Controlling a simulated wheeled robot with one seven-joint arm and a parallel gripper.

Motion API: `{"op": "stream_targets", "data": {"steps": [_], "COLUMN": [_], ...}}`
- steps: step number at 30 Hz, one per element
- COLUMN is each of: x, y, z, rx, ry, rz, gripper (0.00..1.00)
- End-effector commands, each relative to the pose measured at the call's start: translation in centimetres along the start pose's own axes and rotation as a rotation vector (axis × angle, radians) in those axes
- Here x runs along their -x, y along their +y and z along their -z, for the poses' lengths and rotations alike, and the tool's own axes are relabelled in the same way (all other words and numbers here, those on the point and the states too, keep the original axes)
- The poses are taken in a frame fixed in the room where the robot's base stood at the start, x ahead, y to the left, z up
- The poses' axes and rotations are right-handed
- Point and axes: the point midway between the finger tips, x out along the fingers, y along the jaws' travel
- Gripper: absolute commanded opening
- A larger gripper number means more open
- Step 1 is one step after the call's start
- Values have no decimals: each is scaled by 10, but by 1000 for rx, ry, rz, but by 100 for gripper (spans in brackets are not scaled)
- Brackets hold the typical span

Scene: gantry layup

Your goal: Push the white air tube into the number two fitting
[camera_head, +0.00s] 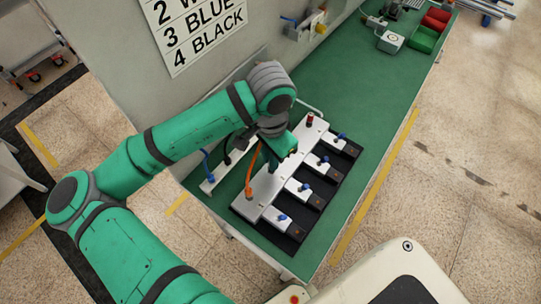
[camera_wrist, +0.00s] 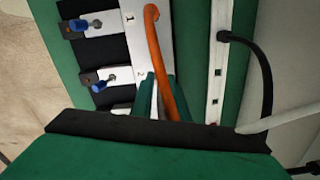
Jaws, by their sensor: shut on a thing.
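The white manifold block (camera_head: 264,189) lies on the green bench with its numbered top facing up. An orange tube (camera_head: 248,180) stands in the fitting beside the 1, and also shows in the wrist view (camera_wrist: 158,50). The number 2 (camera_wrist: 139,73) shows just beside my fingertips. My gripper (camera_wrist: 158,82) is shut on the white air tube (camera_wrist: 155,108), a short pale length showing between the green fingers. A white tube stretch also runs at the lower right of the wrist view (camera_wrist: 280,113). The number two fitting is hidden by my fingers, so I cannot tell whether the tube touches it.
Blue-handled valves (camera_head: 304,187) line the block's right side on black bases. A white rail (camera_wrist: 220,65) with a black tube (camera_wrist: 264,70) runs along the other side. A wall sign (camera_head: 195,30) lists colours.

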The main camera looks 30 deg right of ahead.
Motion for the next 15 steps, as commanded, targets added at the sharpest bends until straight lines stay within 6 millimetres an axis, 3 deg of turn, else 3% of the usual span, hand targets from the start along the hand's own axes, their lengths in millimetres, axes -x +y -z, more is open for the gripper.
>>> {"op": "stream_targets", "data": {"steps": [5, 6, 8, 15], "x": [-4, -4, -4, -4], "y": [-1, -1, -1, 0], "z": [0, 0, 0, 0], "rx": [2, 2, 2, 1], "ry": [-2, -2, -2, -1], "rz": [2, 2, 2, 2], "gripper": [0, 22, 36, 36]}}
